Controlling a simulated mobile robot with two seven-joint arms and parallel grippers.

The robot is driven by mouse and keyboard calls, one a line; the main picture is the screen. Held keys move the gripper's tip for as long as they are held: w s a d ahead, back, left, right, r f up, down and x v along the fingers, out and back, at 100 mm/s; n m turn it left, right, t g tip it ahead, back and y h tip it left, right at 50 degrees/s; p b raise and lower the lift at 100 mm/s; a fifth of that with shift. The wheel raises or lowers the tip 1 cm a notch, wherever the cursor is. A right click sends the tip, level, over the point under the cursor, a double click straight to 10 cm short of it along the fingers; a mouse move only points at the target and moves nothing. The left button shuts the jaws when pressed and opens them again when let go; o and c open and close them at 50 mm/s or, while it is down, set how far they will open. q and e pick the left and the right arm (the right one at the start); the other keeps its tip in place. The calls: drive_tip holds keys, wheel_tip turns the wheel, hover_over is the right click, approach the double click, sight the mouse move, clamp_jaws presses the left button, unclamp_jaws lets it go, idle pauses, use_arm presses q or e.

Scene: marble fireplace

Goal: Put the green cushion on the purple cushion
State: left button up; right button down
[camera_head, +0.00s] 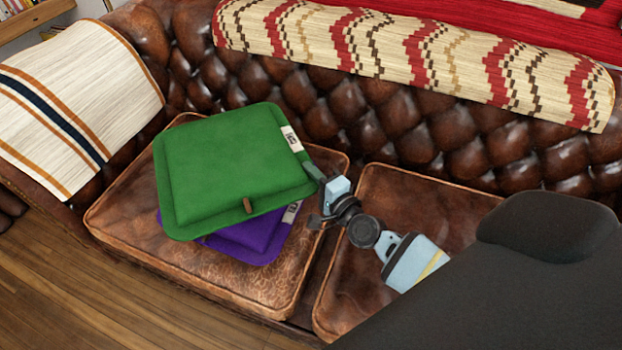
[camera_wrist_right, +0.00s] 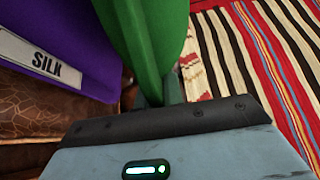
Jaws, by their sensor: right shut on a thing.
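The green cushion (camera_head: 228,165) is over the purple cushion (camera_head: 250,240) and hides most of it; only the purple front part shows. The purple cushion lies on the left seat of the brown sofa. My right gripper (camera_head: 318,188) is shut on the right edge of the green cushion, near its white label. In the right wrist view the green cushion (camera_wrist_right: 148,35) runs into the gripper (camera_wrist_right: 155,95), beside the purple cushion (camera_wrist_right: 65,35) with its "SILK" label. I cannot tell whether the two cushions touch. My left gripper is not in view.
The left sofa seat (camera_head: 150,245) has bare leather around the cushions. The right seat (camera_head: 400,195) is beneath my right arm. The tufted backrest (camera_head: 380,125) rises behind, with a patterned blanket (camera_head: 400,55) on top. A striped cloth (camera_head: 80,95) covers the left armrest.

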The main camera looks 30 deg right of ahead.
drive_tip(key=shift+f+b, duration=0.5)
drive_tip(key=shift+f, duration=0.4)
drive_tip(key=c, duration=1.9)
unclamp_jaws()
drive_tip(key=shift+f, duration=0.15)
drive_tip(key=o, duration=0.4)
